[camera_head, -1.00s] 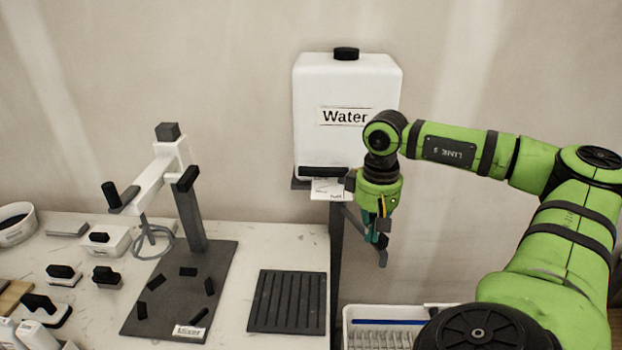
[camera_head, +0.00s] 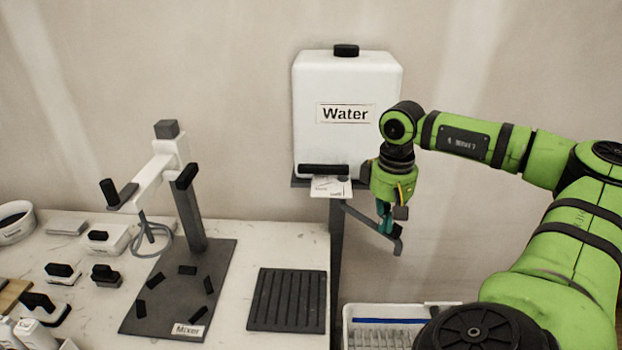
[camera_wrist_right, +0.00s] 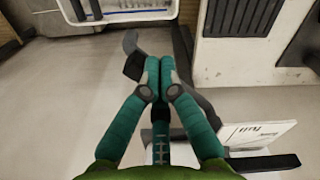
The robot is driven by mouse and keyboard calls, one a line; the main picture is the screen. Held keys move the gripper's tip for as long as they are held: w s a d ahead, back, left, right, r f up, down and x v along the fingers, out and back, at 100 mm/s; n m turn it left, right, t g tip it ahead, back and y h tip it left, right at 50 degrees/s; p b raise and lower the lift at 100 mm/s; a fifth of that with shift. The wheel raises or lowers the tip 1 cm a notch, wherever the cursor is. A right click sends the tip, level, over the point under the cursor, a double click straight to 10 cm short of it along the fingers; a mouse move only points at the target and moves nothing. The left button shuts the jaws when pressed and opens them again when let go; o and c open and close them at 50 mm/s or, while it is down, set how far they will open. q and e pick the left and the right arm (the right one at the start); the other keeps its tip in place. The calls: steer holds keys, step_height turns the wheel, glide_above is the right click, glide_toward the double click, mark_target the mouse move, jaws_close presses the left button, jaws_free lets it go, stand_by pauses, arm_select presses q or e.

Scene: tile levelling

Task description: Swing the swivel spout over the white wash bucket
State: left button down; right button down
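The swivel spout (camera_head: 370,222) is a dark grey arm under the white water tank (camera_head: 345,140). It points right and toward the front, with a downturned end. A black block (camera_head: 401,213) sits near its outer end and also shows in the right wrist view (camera_wrist_right: 133,66). My right gripper (camera_head: 386,220) has its teal fingers together, pointing down beside the block, with nothing seen between them. It looks close to or against the block; contact is unclear. A white rectangular tub (camera_head: 348,318), perhaps the wash bucket, stands below, partly hidden by my arm. My left gripper is out of view.
The worktop (camera_head: 240,245) on the left carries a mixer stand (camera_head: 190,215), a black ribbed mat (camera_head: 288,300) and several black-handled tools. A dark post (camera_head: 336,265) stands under the tank.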

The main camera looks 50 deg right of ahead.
step_height(320, 180, up, 7)
steer(key=p, duration=0.4)
steer(key=shift+w+a+f, duration=0.2)
steer(key=shift+w+a, duration=0.2)
steer(key=shift+w, duration=0.05)
